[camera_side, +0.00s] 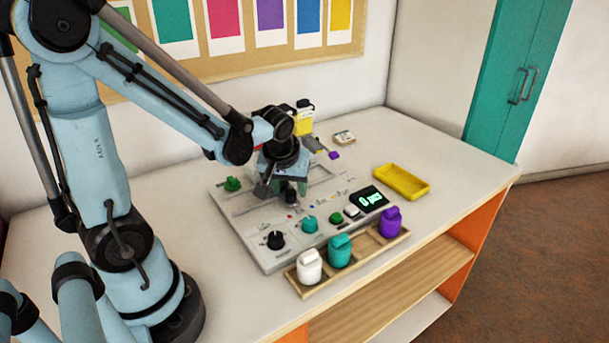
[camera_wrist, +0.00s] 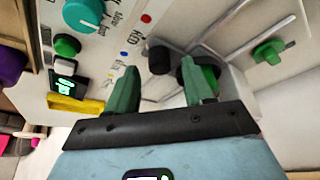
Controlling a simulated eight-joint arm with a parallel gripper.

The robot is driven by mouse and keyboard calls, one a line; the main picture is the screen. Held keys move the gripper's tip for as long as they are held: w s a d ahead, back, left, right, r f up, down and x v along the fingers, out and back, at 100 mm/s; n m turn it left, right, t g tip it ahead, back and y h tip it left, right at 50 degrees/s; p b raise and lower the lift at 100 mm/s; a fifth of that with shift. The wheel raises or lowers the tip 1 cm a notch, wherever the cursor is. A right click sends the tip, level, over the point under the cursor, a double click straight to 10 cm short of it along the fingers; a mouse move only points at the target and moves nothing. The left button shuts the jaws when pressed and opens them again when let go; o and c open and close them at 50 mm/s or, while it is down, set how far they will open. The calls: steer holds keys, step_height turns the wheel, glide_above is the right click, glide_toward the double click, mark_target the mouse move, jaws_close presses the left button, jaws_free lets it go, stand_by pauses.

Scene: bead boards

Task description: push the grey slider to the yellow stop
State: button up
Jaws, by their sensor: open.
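The light grey control panel (camera_side: 222,205) lies on the table. In the wrist view a dark grey knob (camera_wrist: 160,58), probably the grey slider, stands near the end of a slot (camera_wrist: 222,22). My gripper (camera_wrist: 160,70) has green fingers spread apart, with the knob showing beyond the gap between their tips; I cannot tell whether they touch it. In the side view my gripper (camera_side: 287,192) is low over the panel's middle and hides part of the slots.
The panel carries a green knob (camera_side: 232,184), a black dial (camera_side: 275,240), a teal dial (camera_side: 310,224) and a lit display (camera_side: 371,199). In front, a wooden rack (camera_side: 325,282) holds white, teal and purple pieces. A yellow tray (camera_side: 401,182) and a yellow bottle (camera_side: 304,118) stand beyond.

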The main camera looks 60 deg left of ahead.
steer(key=shift+w+a+f, duration=0.1)
steer(key=shift+a+f, duration=0.05)
steer(key=shift+f, duration=0.4)
jaws_close()
